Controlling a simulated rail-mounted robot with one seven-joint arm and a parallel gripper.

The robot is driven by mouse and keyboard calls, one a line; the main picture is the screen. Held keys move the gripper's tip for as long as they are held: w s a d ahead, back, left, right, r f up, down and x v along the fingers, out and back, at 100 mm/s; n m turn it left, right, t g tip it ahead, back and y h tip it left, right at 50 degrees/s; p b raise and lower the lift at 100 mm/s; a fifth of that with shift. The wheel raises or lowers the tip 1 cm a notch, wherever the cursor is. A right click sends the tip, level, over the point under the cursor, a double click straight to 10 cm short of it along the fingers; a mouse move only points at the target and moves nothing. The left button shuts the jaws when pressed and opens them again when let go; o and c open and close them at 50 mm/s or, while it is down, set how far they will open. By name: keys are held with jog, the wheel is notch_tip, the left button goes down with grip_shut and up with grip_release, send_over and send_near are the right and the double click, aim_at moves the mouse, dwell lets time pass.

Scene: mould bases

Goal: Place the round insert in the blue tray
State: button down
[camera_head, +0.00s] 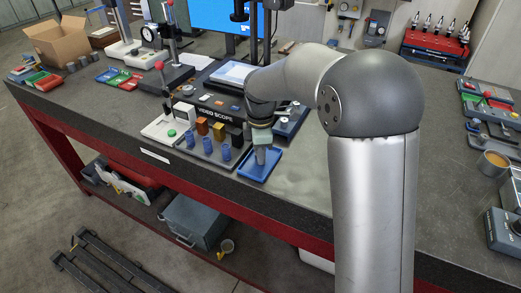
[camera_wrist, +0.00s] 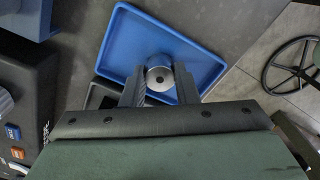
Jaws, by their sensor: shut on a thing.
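The blue tray (camera_head: 250,177) lies on the dark bench top near its front edge, and it fills the upper middle of the wrist view (camera_wrist: 130,42). My gripper (camera_head: 261,158) points down over the tray. In the wrist view my gripper (camera_wrist: 160,88) is shut on the round insert (camera_wrist: 160,62), a shiny metal disc with a dark centre hole, with one finger on each side. The insert appears over the tray's near part. Whether it touches the tray floor cannot be told. In the head view the fingers largely hide it.
A dark grey container (camera_wrist: 100,96) borders the tray in the wrist view. Bare bench (camera_head: 305,180) lies to the tray's right.

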jog(key=shift+f, duration=0.2)
jog(key=c, duration=1.1)
grip_release()
notch_tip(320, 180, up, 12)
jog(key=shift+s+r+b, duration=0.1)
jog(key=shift+r+b, duration=0.15)
jog(key=shift+b, duration=0.05)
